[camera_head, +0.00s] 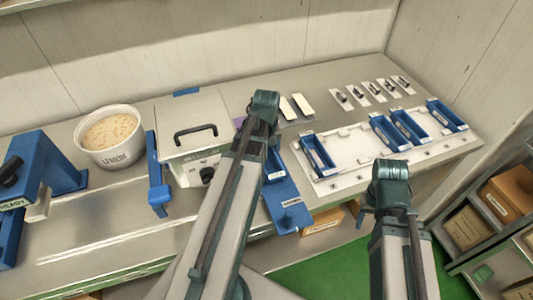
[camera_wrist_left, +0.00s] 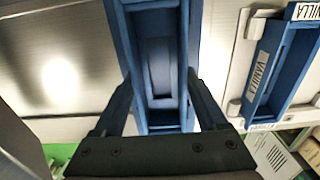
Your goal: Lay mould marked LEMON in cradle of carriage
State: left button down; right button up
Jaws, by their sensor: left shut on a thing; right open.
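My left gripper (camera_wrist_left: 160,82) is shut on a long blue trough-shaped mould (camera_wrist_left: 128,60), with one finger on each side in the left wrist view. No label on this mould is readable, so I cannot tell whether it is LEMON. In the head view my left arm hides most of the grip. A blue carriage-like piece (camera_head: 285,205) with a dark knob and a small label shows just right of that arm, near the bench's front edge. I cannot tell whether the held mould touches it. My right gripper (camera_head: 388,185) is open, in front of the mould rack.
A white rack (camera_head: 350,152) holds several blue moulds, with a gap in its middle; its leftmost mould (camera_head: 318,153) reads VANILLA in the left wrist view (camera_wrist_left: 262,75). A white tub (camera_head: 108,148), a lidded box (camera_head: 193,125) and a blue stand (camera_head: 50,160) occupy the left.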

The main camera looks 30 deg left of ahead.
pick_arm(q)
grip_release()
jog(key=shift+r, duration=0.1)
dwell(0.5)
notch_tip(320, 180, up, 8)
jog(key=p, duration=0.8)
dwell(0.7)
jog(key=s+d+f+n+b, duration=0.1)
jog(key=s+d+n, duration=0.1)
jog(key=d+n, duration=0.5)
jog(key=s+d+f+n+b, duration=0.1)
jog(key=s+d+n, duration=0.2)
jog(key=d+n, duration=0.4)
jog(key=s+d+f+n+y+b, duration=0.1)
jog(key=s+d+n, duration=0.1)
jog(key=d+n, duration=0.6)
jog(key=d, duration=0.3)
jog(key=shift+s+f, duration=0.25)
jog(key=shift+s, duration=0.15)
